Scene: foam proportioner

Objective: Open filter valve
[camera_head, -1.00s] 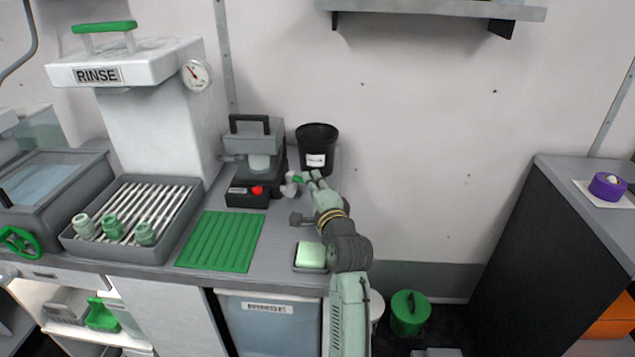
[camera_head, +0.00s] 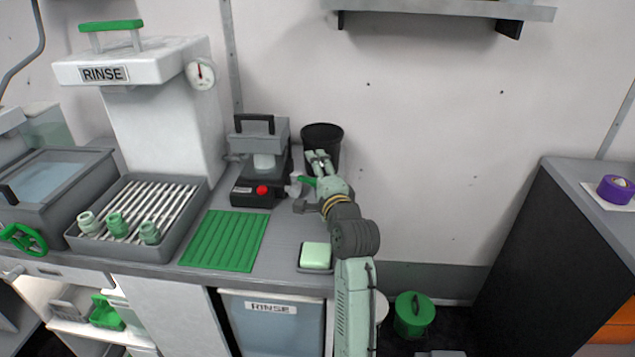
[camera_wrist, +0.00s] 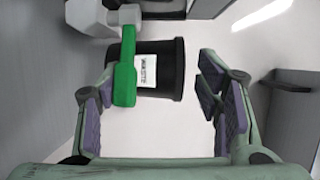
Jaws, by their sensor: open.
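The filter valve's green lever handle (camera_head: 306,181) sits on a pale grey fitting (camera_head: 295,187) at the right side of the dark machine on the counter. In the wrist view the handle (camera_wrist: 124,72) stands upright in the picture, just inside my left finger, with the pale fitting (camera_wrist: 92,18) above it. My gripper (camera_head: 319,157) is open, beside the handle at its right in the head view. In the wrist view my gripper (camera_wrist: 158,75) has its fingers wide apart, with the handle near the left one. I cannot tell whether they touch.
A black bin (camera_head: 322,136) with a white label stands just behind my gripper. The dark machine (camera_head: 259,165) with a red knob is to the left. A soap-like green block (camera_head: 316,255) in a tray and a green ribbed mat (camera_head: 224,240) lie in front.

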